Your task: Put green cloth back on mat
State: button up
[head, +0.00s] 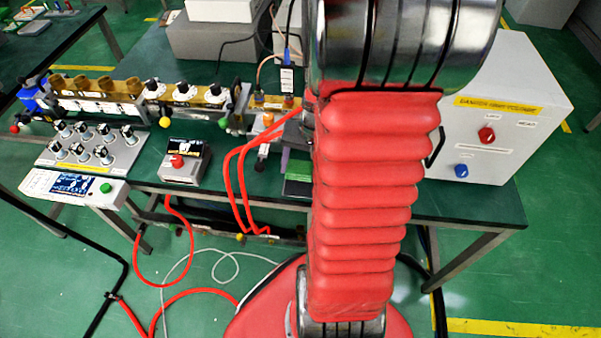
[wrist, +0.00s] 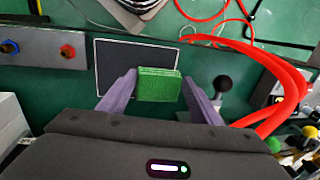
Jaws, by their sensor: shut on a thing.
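In the wrist view the green cloth (wrist: 158,86), a small folded block, sits between the two purple fingers of my gripper (wrist: 159,80). The gripper is shut on it. The black mat (wrist: 112,62) with a thin white border lies on the green table behind and below the cloth. The cloth overlaps the mat's right part in this view; I cannot tell the height between them. In the head view my red arm hides most of the gripper; a small patch of the green cloth (head: 298,170) shows at the arm's left edge.
A white box (head: 505,110) with red and blue knobs stands right of my arm. Red tubes (wrist: 285,85) and a black ball knob (wrist: 222,84) are right of the gripper in the wrist view. A small box with a red button (head: 185,163) stands left on the table (head: 240,185).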

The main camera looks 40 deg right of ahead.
jog(key=shift+f, duration=1.45)
jog(key=o, duration=1.4)
jog(key=r, duration=0.4)
jog(key=s+d+r, duration=0.1)
jog(key=r, duration=0.7)
jog(key=shift+s+d, duration=0.2)
jog(key=shift+s, duration=0.2)
jog(key=shift+f, duration=0.1)
